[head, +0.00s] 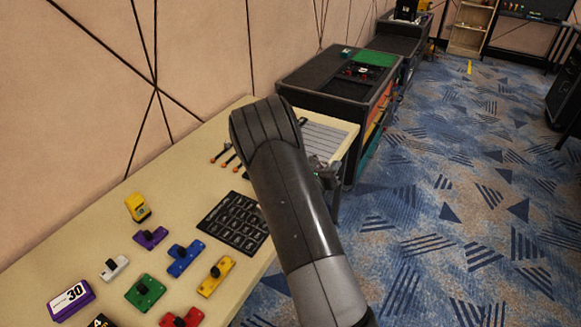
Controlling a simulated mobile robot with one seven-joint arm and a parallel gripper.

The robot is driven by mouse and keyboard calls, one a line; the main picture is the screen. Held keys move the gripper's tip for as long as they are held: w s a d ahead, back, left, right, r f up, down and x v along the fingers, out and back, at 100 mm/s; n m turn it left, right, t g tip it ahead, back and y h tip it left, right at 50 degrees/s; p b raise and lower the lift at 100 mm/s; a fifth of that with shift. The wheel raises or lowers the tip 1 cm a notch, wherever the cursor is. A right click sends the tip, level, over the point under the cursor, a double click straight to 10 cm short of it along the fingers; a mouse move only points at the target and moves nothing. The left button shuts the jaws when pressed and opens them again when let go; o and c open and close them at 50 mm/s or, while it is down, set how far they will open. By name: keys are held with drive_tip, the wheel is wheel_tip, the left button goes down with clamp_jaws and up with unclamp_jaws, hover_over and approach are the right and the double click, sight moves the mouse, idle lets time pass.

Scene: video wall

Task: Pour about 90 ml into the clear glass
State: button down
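No clear glass and no pouring vessel can be made out in the head view. My arm reaches from the bottom right over the pale table (190,165), and its dark links cover part of the tabletop. Only a bit of my gripper (327,178) shows beyond the arm, near the table's right edge. Its fingers are too hidden and small to tell whether they are open or shut or hold anything.
On the table are a black grid pad (233,221), a yellow block (137,207), several coloured knobbed plates, a purple "30" block (71,299), orange-tipped levers (226,157) and a striped pale panel (325,136). A dark cabinet (320,78) stands beyond.

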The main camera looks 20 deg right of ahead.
drive_tip(key=s+d+f+m+b, duration=0.1)
drive_tip(key=s+d+f+m, duration=0.2)
drive_tip(key=f+m, duration=0.3)
drive_tip(key=shift+s+f+m+b, duration=0.3)
drive_tip(key=shift+s+f+m, duration=0.1)
drive_tip(key=shift+s, duration=0.3)
drive_tip(key=shift+d, duration=0.1)
drive_tip(key=shift+r, duration=0.2)
idle(1.0)
